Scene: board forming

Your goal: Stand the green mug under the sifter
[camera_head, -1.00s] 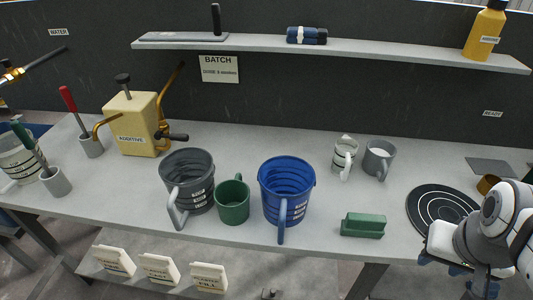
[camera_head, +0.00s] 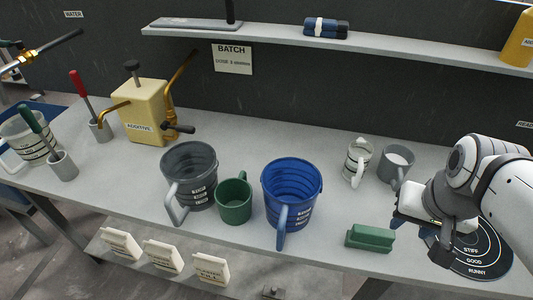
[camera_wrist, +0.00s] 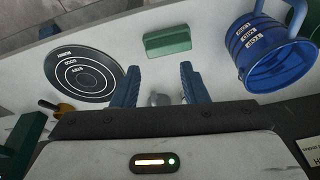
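The green mug (camera_head: 234,203) stands upright on the bench, between a grey jug (camera_head: 190,178) and a blue jug (camera_head: 290,190). Its opening faces up and looks empty. A green edge at the upper right of the wrist view may be this mug, but too little shows to be sure. I cannot make out a sifter for certain in either view. My gripper (camera_wrist: 158,90) is open and empty, its two blue fingers well apart. In the head view my gripper (camera_head: 419,228) is at the right, over the round target mat, well away from the mug.
A green block (camera_head: 370,237) lies between the blue jug and the mat (camera_head: 480,257). Two small cups (camera_head: 357,163) stand behind. A yellow additive dispenser (camera_head: 144,112) with a brass spout stands at the back left. A shelf (camera_head: 350,41) hangs above. The bench's front edge is close to the mug.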

